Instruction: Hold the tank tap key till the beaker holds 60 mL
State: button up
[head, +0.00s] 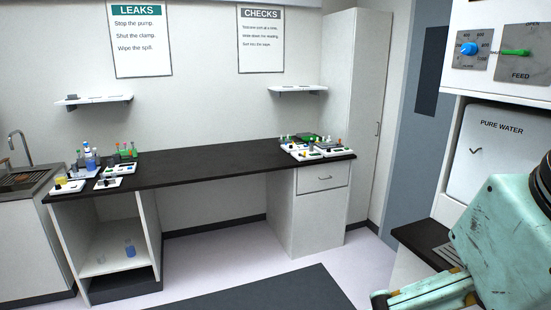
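A white unit marked PURE WATER (496,152) stands at the right edge. It looks like the tank, but its lower part is hidden behind my teal arm. I cannot make out a tap key or a beaker at it. My arm fills the lower right corner, and my gripper is not in view. A small clear vessel with blue contents (130,249) stands in the open cabinet under the left of the bench. I cannot tell whether it is the beaker or read any level.
Above the unit are a blue knob (468,49) and a green FEED lever (515,53). A dark ledge (424,237) lies below it. The long black bench (215,163) holds small devices and bottles at both ends, its middle clear. A sink (22,179) is far left. Floor lies open.

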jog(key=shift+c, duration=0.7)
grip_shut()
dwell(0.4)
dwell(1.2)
